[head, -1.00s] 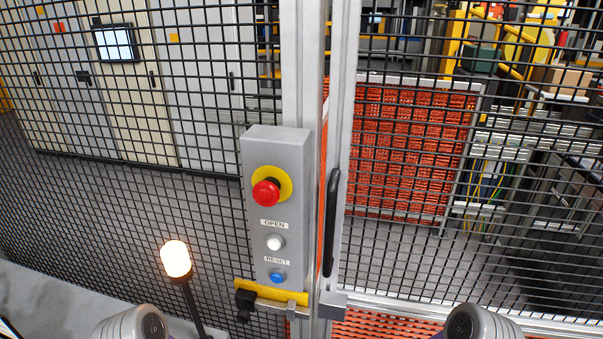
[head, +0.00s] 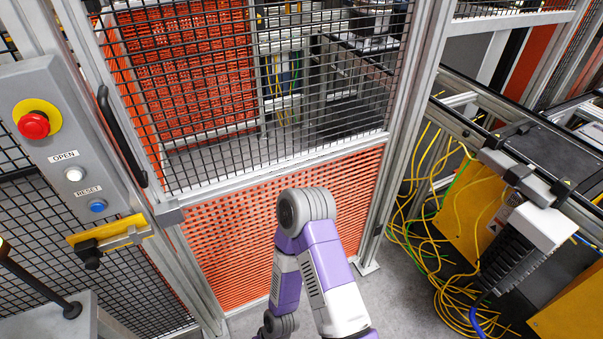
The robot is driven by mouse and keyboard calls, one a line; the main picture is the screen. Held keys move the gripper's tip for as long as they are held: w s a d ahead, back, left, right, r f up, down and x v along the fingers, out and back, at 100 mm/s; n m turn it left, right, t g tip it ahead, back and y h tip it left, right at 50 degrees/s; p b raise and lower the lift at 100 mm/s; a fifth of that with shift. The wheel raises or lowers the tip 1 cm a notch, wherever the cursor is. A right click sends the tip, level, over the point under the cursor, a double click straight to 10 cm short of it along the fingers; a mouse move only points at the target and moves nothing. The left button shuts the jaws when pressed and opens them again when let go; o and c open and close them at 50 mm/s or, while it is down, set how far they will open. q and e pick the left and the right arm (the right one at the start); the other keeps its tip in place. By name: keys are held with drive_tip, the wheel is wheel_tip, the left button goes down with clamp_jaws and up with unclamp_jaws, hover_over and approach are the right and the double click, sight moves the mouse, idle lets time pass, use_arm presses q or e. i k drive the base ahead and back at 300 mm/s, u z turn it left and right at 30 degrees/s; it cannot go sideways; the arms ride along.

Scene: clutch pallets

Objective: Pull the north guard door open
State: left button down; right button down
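The guard door (head: 290,164) is a framed panel with black mesh above and orange mesh below. It looks shut against the post on its left. Its black bar handle (head: 121,136) stands upright on the door's left edge. A grey control box (head: 66,140) beside it carries a red stop button (head: 34,125), a white OPEN button (head: 74,174) and a blue RESET button (head: 97,206). A yellow latch piece (head: 108,231) sits below the box. One of my arms is in front of the door's lower part, apart from the handle. Neither gripper shows.
Right of the door are loose yellow cables (head: 446,240) on the floor and a conveyor frame (head: 470,120) with a black and white device (head: 525,240). A grey pedestal (head: 60,318) stands at lower left. Grey floor shows at the door's foot.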

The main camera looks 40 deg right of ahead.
sight(73, 16)
drive_tip(key=u, duration=0.05)
drive_tip(key=k, duration=0.7)
drive_tip(key=z, duration=0.95)
drive_tip(key=i, duration=0.9)
drive_tip(key=z, duration=0.1)
drive_tip(key=k, duration=0.5)
drive_tip(key=u, duration=0.35)
drive_tip(key=i, duration=0.45)
drive_tip(key=u, duration=0.25)
